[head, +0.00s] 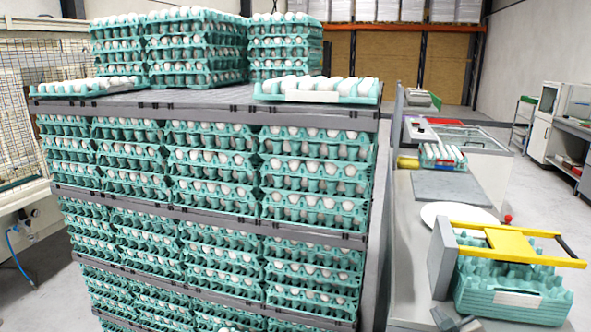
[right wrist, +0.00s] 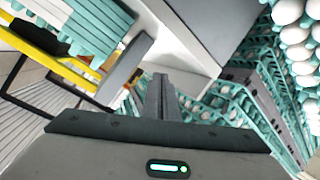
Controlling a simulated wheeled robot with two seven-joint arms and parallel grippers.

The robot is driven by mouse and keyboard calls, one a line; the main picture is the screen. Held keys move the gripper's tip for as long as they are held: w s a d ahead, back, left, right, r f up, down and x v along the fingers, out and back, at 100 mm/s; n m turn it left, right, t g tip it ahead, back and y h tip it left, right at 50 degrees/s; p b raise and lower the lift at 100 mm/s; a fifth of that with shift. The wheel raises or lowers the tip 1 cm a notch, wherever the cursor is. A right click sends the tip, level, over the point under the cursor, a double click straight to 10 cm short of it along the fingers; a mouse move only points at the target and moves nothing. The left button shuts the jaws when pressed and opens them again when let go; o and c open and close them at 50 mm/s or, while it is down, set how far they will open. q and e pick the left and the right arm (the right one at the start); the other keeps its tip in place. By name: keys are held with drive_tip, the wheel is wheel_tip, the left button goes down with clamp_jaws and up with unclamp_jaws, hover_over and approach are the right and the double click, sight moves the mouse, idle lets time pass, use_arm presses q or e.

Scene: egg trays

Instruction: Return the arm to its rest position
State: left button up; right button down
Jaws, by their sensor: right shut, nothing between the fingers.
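My right gripper (head: 457,322) shows at the bottom edge of the head view, in front of the stack of empty teal trays. In the right wrist view its fingers (right wrist: 160,95) are together with nothing between them. The arm behind it is mostly out of the head view. My left gripper is in neither view.
A tall stack of teal egg trays (head: 310,208) on grey dividers fills the left and middle. To the right, a bench holds a white plate (head: 455,214), a yellow frame (head: 520,246) and empty teal trays (head: 510,305). Open floor (head: 545,195) lies beyond the bench.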

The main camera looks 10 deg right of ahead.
drive_tip(key=s+a+f+g+y, duration=0.1)
drive_tip(key=s+a+f, duration=0.3)
drive_tip(key=s+a, duration=0.1)
drive_tip(key=s+a+f+g+y, duration=0.1)
drive_tip(key=s+a+f+g, duration=0.1)
drive_tip(key=s+a+f, duration=0.2)
drive_tip(key=s+a+f+g+y, duration=0.1)
drive_tip(key=s+a+f+g, duration=0.1)
drive_tip(key=s+a+f, duration=0.2)
drive_tip(key=shift+s+a+f+y, duration=0.2)
drive_tip(key=shift+s+a, duration=0.65)
drive_tip(key=shift+a, duration=0.3)
drive_tip(key=shift+s+a+f+y, duration=0.1)
drive_tip(key=shift+s+a+f, duration=0.1)
drive_tip(key=shift+s+a, duration=0.8)
drive_tip(key=s+a+f+g+y, duration=0.1)
drive_tip(key=s+a+g, duration=0.1)
drive_tip(key=s+a, duration=0.55)
drive_tip(key=s+a+f+g+y, duration=0.15)
drive_tip(key=s+a, duration=0.25)
drive_tip(key=s, duration=0.7)
wheel_tip(320, 180, down, 28)
drive_tip(key=g, duration=0.2)
drive_tip(key=s+d+f+g+h, duration=0.1)
drive_tip(key=s+d+f, duration=0.2)
drive_tip(key=s+f, duration=1.5)
drive_tip(key=shift+s+d, duration=0.2)
drive_tip(key=shift+f, duration=0.1)
